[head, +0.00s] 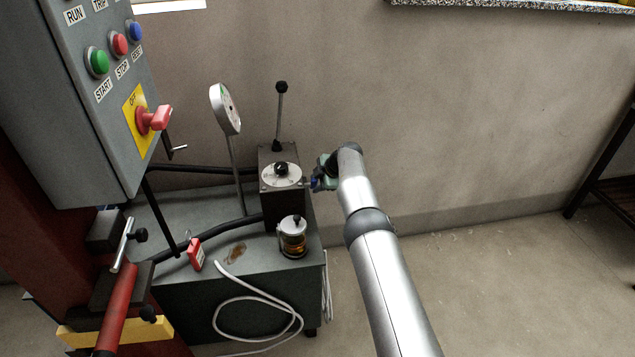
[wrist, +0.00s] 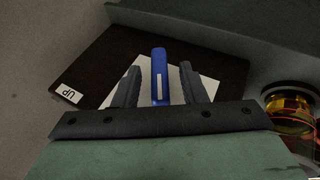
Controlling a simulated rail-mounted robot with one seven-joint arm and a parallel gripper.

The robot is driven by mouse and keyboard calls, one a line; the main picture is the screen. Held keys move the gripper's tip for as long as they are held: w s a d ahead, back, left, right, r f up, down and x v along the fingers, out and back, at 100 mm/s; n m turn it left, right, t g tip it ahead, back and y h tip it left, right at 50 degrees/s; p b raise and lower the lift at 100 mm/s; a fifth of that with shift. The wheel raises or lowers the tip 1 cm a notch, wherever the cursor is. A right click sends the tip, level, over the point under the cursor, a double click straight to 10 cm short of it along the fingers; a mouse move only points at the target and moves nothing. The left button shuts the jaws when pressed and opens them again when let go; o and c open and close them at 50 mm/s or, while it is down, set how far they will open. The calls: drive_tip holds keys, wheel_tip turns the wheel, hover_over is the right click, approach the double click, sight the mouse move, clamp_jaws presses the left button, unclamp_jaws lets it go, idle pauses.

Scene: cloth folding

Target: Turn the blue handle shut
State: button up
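The blue handle (wrist: 159,75) stands between the two fingers of my gripper (wrist: 158,82) in the wrist view. It is a narrow blue lever with a white stripe, in front of a pale plate (wrist: 205,89) on a dark box face. My gripper is open, with a visible gap on each side of the handle. In the head view my gripper (head: 318,182) is at the right side of the dark box (head: 268,207), and a small bit of blue shows there. The rest of the handle is hidden behind my gripper and arm in that view.
A glass jar with amber liquid (head: 293,238) stands close to the box and shows at the right of the wrist view (wrist: 291,105). A round gauge (head: 226,108), a red tag (head: 195,254) and a white cable (head: 258,300) are to the left. The floor at right is clear.

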drive_tip(key=shift+r, duration=0.1)
drive_tip(key=p+v, duration=0.1)
drive_tip(key=v, duration=1.6)
drive_tip(key=shift+d, duration=0.2)
